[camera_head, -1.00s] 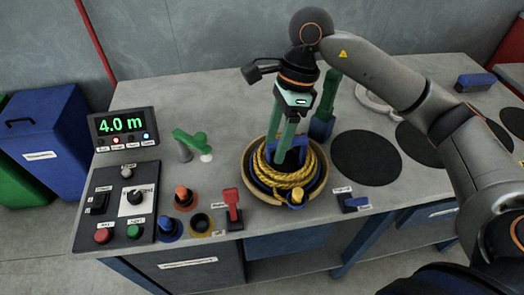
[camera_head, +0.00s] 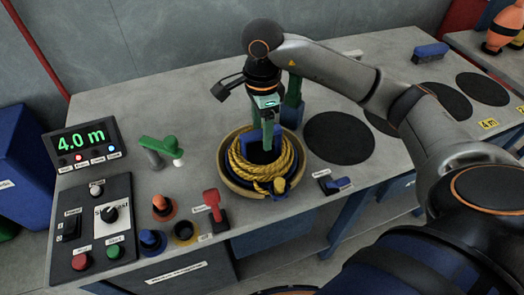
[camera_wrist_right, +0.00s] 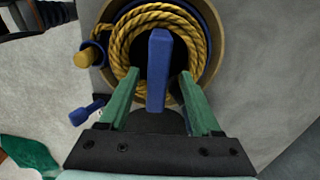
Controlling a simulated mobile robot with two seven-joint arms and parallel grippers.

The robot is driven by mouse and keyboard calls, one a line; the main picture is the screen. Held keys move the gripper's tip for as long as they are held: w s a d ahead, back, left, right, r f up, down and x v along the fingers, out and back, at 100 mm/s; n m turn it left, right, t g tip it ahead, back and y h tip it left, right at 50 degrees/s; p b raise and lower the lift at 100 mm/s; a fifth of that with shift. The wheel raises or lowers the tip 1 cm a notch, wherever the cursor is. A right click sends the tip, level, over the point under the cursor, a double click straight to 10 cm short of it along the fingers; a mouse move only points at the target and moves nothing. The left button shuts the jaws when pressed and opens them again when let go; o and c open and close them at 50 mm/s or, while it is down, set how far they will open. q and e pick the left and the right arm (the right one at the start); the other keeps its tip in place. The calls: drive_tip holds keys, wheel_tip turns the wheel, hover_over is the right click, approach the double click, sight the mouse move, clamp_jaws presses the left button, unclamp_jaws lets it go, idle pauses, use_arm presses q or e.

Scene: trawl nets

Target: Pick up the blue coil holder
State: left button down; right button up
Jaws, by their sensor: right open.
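The blue coil holder (camera_head: 251,141) stands in a round tan tray, with a coil of yellow rope (camera_head: 247,176) around it. In the right wrist view its upright blue handle (camera_wrist_right: 159,60) lies between my green fingers. My right gripper (camera_head: 268,147) is open and points down over the middle of the coil. In the wrist view my right gripper (camera_wrist_right: 160,78) shows a finger on each side of the handle, with gaps between. The lower part of the holder is hidden by the rope. My left gripper is not in view.
A control panel (camera_head: 91,230) and a display reading 4.0 m (camera_head: 84,144) stand at the left. A green lever (camera_head: 160,146), a red lever (camera_head: 215,205) and small knobs stand near the tray. A black disc (camera_head: 339,138) lies to its right.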

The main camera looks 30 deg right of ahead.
drive_tip(key=f, duration=0.4)
drive_tip(key=shift+s+a+f, duration=0.1)
drive_tip(key=shift+a+f, duration=0.1)
drive_tip(key=shift+c, duration=0.2)
clamp_jaws()
drive_tip(key=shift+r, duration=0.1)
idle(0.9)
